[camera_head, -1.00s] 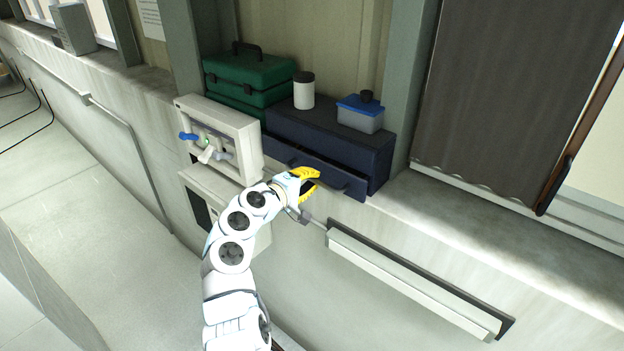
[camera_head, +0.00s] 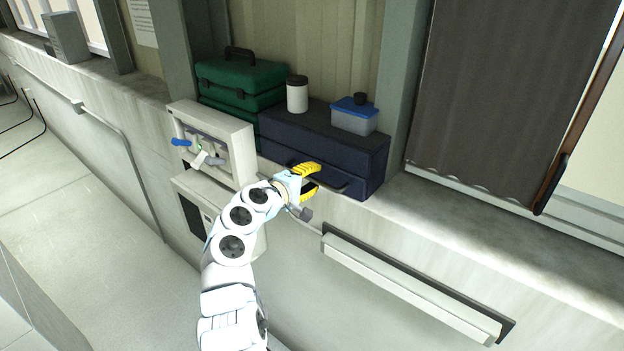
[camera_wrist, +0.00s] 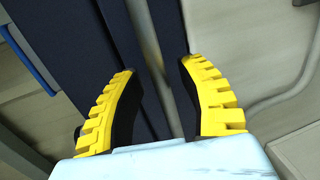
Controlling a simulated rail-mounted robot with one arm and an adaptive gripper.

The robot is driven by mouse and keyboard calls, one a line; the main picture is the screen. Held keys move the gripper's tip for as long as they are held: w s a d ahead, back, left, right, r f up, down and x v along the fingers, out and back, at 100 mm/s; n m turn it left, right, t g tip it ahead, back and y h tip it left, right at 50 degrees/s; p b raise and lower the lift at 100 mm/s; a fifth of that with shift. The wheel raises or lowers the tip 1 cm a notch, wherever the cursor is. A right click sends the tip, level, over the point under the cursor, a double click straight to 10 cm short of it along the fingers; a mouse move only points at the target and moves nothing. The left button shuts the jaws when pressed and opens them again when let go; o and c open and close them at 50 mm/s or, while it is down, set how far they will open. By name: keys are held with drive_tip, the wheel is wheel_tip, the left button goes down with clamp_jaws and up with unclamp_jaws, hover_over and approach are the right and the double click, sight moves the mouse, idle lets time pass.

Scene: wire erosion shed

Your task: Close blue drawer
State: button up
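The dark blue drawer (camera_head: 359,187) is the lower part of a dark blue cabinet (camera_head: 330,140) on the ledge. Its front looks flush or nearly flush with the cabinet; a small gap cannot be ruled out. A grey bar handle (camera_wrist: 150,45) crosses the drawer front. My gripper (camera_head: 311,182) is at the drawer front, and its yellow fingers are apart. In the wrist view my gripper (camera_wrist: 160,72) has the handle bar between its open fingers, not clamped. My gripper hides part of the drawer front and handle in the head view.
A white jar (camera_head: 297,95) and a blue-lidded clear box (camera_head: 354,115) stand on the cabinet. A green toolbox (camera_head: 240,80) and a switch panel (camera_head: 215,140) are to the left. A pale rail (camera_head: 410,285) juts from the wall below right.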

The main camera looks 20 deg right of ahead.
drive_tip(key=shift+s+a, duration=0.1)
drive_tip(key=shift+a, duration=0.05)
drive_tip(key=v, duration=1.1)
drive_tip(key=shift+s+a, duration=0.15)
drive_tip(key=shift+a, duration=0.15)
idle(0.5)
